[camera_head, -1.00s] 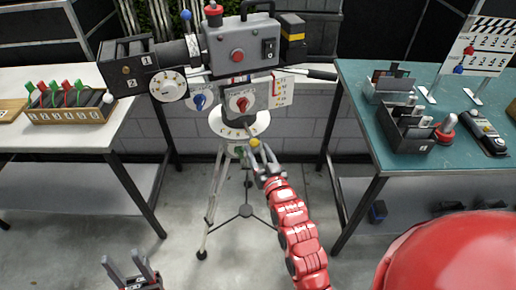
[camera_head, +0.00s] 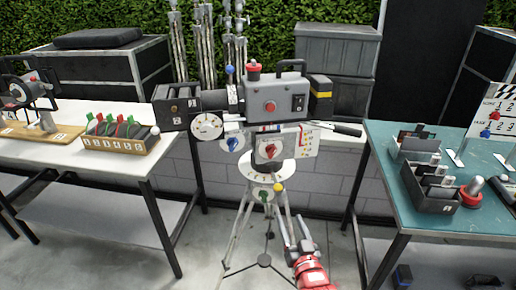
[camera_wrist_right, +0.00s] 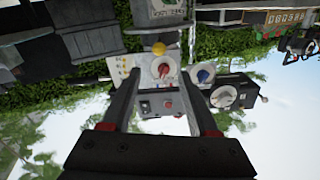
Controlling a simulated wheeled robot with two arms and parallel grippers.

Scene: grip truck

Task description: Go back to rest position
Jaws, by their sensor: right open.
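My right gripper (camera_head: 293,232) is at the bottom centre of the head view, in front of the tripod and below the film camera. Its two grey fingers stand apart with nothing between them. In the right wrist view my right gripper (camera_wrist_right: 160,105) shows two dark fingers spread wide, with the film camera beyond them, upside down in that picture. The film camera (camera_head: 270,98) sits on the tripod (camera_head: 240,235), with a red knob (camera_head: 270,151) and a blue knob (camera_head: 232,143) facing me. My left gripper does not show in the head view now.
A white table (camera_head: 60,165) at left holds a rack (camera_head: 118,143) with red and green switches. A teal table (camera_head: 470,220) at right holds dark boxes (camera_head: 432,190) and a clapperboard (camera_head: 492,115). Grey cases (camera_head: 336,65) and a hedge stand behind.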

